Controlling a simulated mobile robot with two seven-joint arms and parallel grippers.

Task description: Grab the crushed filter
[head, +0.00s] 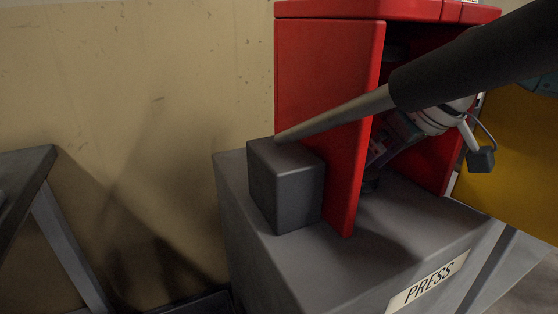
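A gripper, which I take to be my right one (378,153), reaches from the right into the open red press (325,90). Its white wrist shows behind the press lever, and its fingers point down and left inside the press. The red side panel and the lever partly cover the fingers, so I cannot tell whether they are open or shut. A small dark shape (371,184) sits just below the fingers; I cannot tell whether it is the crushed filter or part of the press. No crushed filter shows clearly. My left gripper is not in view.
The press lever (450,60) with its black grip slants across the press opening, down to a dark grey block (285,185). The press stands on a grey cabinet (290,265) labelled PRESS. A grey table (25,175) is at left. A yellow surface (520,150) is at right.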

